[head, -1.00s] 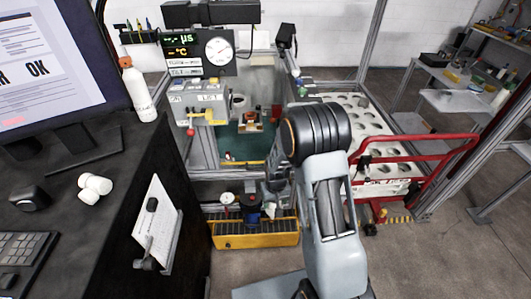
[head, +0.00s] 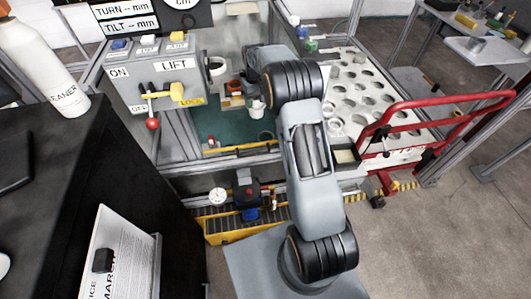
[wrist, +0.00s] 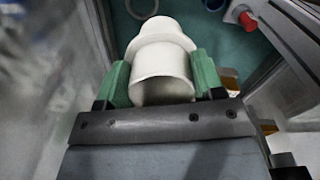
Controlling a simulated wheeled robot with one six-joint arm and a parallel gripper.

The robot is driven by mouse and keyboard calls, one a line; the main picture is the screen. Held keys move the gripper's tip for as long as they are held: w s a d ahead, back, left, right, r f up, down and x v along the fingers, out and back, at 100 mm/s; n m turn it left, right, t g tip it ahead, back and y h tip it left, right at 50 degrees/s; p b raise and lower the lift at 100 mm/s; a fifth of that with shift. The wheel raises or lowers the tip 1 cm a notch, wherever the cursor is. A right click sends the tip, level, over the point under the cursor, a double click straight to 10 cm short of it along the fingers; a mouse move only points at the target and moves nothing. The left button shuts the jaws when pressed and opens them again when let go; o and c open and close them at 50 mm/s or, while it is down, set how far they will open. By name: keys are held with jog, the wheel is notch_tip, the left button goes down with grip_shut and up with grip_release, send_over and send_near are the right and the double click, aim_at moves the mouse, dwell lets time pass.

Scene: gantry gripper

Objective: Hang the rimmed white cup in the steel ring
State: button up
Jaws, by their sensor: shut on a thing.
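The rimmed white cup (wrist: 160,62) is between the two green fingers of my gripper (wrist: 161,80), which is shut on it. Its wide rim faces away from the wrist. In the head view the cup (head: 257,109) shows above the green floor of the frame, just left of my arm; my gripper is mostly hidden there.
The LIFT panel (head: 155,72) with levers stands left of the frame's opening. A white tray with holes (head: 370,85) and a red rail (head: 440,120) are on the right. A red knob (wrist: 246,19) is right of the cup.

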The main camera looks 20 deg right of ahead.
aim_at(267, 133)
jog(key=w+d+r+b, duration=0.3)
jog(key=d+b, duration=0.2)
jog(key=b, duration=0.2)
jog(key=f+b, duration=0.2)
jog(key=f, duration=1.1)
jog(key=f+b, duration=0.3)
jog(key=f, duration=1.1)
jog(key=shift+s+d+f+b, duration=0.15)
jog(key=shift+d+f+b, duration=0.05)
jog(key=shift+f+b, duration=0.1)
jog(key=shift+f, duration=0.15)
jog(key=o, duration=1)
jog(key=shift+c, duration=0.2)
